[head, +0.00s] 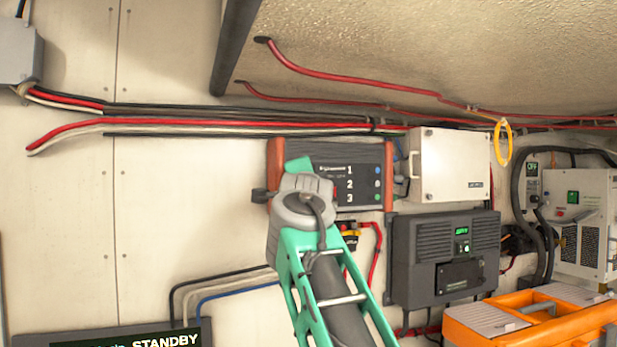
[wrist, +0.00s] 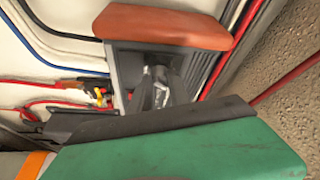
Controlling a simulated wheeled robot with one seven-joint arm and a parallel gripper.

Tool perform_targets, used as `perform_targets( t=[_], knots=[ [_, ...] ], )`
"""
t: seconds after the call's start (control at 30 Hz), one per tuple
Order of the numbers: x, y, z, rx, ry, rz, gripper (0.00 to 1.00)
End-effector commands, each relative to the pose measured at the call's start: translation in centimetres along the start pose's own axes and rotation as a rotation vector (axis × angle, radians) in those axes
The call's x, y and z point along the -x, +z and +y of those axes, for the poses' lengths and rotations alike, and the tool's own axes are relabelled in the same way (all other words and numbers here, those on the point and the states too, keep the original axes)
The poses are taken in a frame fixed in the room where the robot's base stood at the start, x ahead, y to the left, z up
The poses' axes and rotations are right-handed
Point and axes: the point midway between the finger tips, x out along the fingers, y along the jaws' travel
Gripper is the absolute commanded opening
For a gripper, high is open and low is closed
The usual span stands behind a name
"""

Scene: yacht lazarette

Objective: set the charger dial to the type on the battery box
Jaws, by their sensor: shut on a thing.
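The charger (head: 345,160) is a dark wall unit with orange-red end caps and the numbers 1, 2 and 3 beside small marks on its face. In the wrist view its end cap (wrist: 165,27) and part of its dark face show close up. My gripper (wrist: 160,90) is at the charger's face, its fingers shut on what appears to be the dial, which they mostly hide. In the head view my green and grey arm covers the charger's left part and the fingers. I cannot make out the dial's setting. No battery type label is readable.
A white box (head: 450,165) and a dark unit with a green display (head: 440,265) are right of the charger. An orange case (head: 530,325) is at lower right. A STANDBY display (head: 130,338) is at lower left. Red and black cables run along the wall.

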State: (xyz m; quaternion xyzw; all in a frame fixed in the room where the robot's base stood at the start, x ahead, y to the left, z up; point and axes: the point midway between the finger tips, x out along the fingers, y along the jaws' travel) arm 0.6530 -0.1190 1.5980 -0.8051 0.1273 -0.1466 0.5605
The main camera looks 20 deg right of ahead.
Motion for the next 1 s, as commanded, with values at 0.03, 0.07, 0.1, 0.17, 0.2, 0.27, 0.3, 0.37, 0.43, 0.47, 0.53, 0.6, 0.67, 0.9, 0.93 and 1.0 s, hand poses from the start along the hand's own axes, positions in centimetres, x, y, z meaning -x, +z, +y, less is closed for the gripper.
perform_targets(
  t=[0.03, 0.07, 0.1, 0.17, 0.2, 0.27, 0.3, 0.37, 0.43, 0.47, 0.53, 0.6, 0.67, 0.9, 0.93, 1.0],
  knots=[
    [-0.01, -0.05, -0.4, -0.025, 0.007, -0.001, 0.0],
    [-0.01, -0.04, -0.37, -0.04, 0.014, -0.002, 0.0],
    [-0.02, -0.04, -0.35, -0.059, 0.022, -0.003, 0.0],
    [-0.02, -0.05, -0.35, -0.084, 0.032, -0.004, 0.0],
    [-0.02, -0.04, -0.35, -0.099, 0.038, -0.005, 0.0],
    [-0.01, -0.05, -0.36, -0.116, 0.044, -0.006, 0.0],
    [0.0, -0.06, -0.37, -0.126, 0.048, -0.006, 0.0],
    [0.0, -0.07, -0.36, -0.138, 0.052, -0.006, 0.0],
    [0.01, -0.08, -0.33, -0.147, 0.056, -0.006, 0.0],
    [0.01, -0.08, -0.32, -0.149, 0.057, -0.006, 0.0],
    [0.01, -0.07, -0.3, -0.153, 0.059, -0.006, 0.0],
    [0.02, -0.07, -0.29, -0.155, 0.06, -0.006, 0.0],
    [0.02, -0.07, -0.28, -0.155, 0.06, -0.006, 0.0],
    [0.01, -0.07, -0.28, -0.154, 0.059, -0.006, 0.25],
    [0.01, -0.07, -0.28, -0.154, 0.059, -0.006, 0.27],
    [0.0, -0.06, -0.26, -0.154, 0.06, -0.006, 0.33]
  ],
)
